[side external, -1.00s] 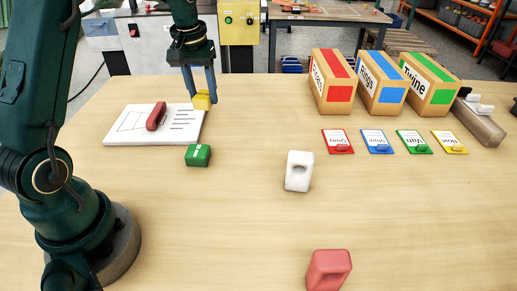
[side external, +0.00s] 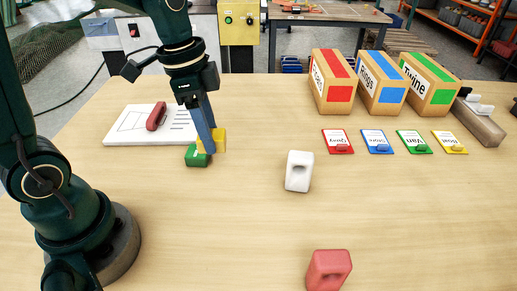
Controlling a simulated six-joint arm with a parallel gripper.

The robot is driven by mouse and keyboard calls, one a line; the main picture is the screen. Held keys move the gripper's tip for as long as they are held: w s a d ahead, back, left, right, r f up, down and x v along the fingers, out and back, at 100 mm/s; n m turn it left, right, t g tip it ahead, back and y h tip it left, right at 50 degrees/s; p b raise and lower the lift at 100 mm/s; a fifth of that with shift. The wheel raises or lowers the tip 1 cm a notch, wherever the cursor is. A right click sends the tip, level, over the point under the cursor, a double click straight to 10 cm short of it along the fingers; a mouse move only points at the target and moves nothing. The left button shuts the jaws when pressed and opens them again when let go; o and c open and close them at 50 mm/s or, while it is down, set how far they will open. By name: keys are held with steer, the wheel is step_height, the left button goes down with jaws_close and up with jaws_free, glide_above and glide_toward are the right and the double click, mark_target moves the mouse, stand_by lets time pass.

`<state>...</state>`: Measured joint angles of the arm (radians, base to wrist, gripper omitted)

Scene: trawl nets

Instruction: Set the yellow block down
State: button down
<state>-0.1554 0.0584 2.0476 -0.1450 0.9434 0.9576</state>
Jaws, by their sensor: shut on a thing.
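The yellow block (side external: 219,140) is between the fingers of my gripper (side external: 208,142), which is shut on it. The block is partly covered by the fingers. A green block (side external: 197,159) with a white mark lies on the table just below and to the left of the yellow block in the picture. The fingertips overlap the green block's upper right part. I cannot tell whether the yellow block touches the green block or the table.
A white board (side external: 130,134) with a red object (side external: 156,117) lies behind left. A white block (side external: 299,171) and a red block (side external: 328,269) stand on the table (side external: 230,230). Coloured cards (side external: 377,142) and labelled boxes (side external: 381,83) are at the right. The front middle is clear.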

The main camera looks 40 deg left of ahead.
steer(key=shift+s+d+r+m, duration=0.1)
steer(key=shift+s+d+m, duration=0.1)
steer(key=shift+d, duration=0.3)
steer(key=shift+s+d+r+m, duration=0.1)
steer(key=shift+s+d+m, duration=0.1)
steer(key=shift+d, duration=0.25)
glide_above(260, 229)
steer(key=f, duration=0.6)
steer(key=shift+s+a+f, duration=0.2)
steer(key=shift+s+f, duration=0.05)
steer(key=shift+f, duration=2.15)
steer(key=shift+f, duration=0.15)
steer(key=shift+c, duration=1.7)
jaws_free()
